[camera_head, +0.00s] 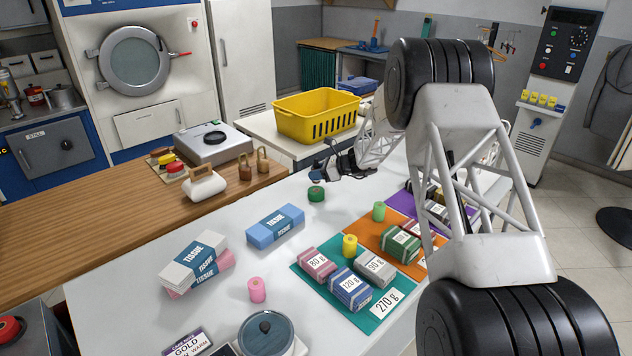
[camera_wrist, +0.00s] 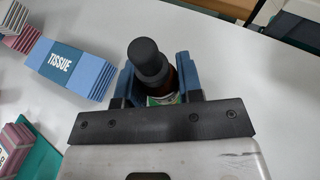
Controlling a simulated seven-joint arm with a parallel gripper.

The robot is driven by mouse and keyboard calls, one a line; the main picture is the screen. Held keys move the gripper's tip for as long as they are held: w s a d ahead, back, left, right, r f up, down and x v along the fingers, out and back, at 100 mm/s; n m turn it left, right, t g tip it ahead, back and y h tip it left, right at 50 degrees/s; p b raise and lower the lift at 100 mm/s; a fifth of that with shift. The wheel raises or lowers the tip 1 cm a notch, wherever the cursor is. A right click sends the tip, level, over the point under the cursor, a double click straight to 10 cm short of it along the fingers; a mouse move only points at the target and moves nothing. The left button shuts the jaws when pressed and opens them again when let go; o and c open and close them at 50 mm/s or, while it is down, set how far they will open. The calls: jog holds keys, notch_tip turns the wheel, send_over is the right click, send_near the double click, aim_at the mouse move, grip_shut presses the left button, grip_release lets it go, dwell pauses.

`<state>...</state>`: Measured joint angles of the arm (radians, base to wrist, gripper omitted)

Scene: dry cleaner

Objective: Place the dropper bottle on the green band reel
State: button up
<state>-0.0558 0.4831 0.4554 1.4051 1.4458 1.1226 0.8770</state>
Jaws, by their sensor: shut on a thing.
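The dropper bottle (camera_wrist: 149,64) has a black cap, a brown body and a green-and-white label. In the wrist view it is between the blue fingers of my gripper (camera_wrist: 158,86), which is shut on it. In the head view my gripper (camera_head: 326,170) is over the white table, and I cannot clearly make out the bottle there. A short dark green reel (camera_head: 316,194) stands on the table just below the gripper in the picture. A lighter green roll (camera_head: 379,211) stands on the orange mat. I see no green reel in the wrist view.
A blue tissue pack (camera_head: 275,226) lies in front of the dark green reel; it also shows in the wrist view (camera_wrist: 72,64). Further tissue packs (camera_head: 196,262), a pink roll (camera_head: 257,290) and a teal mat (camera_head: 309,272) with weight blocks lie nearer. A yellow basket (camera_head: 316,116) stands behind.

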jog(key=shift+f, duration=1.75)
jog(key=shift+f, duration=0.1)
jog(key=o, duration=0.9)
jog(key=v, duration=1.2)
jog(key=shift+s, duration=0.1)
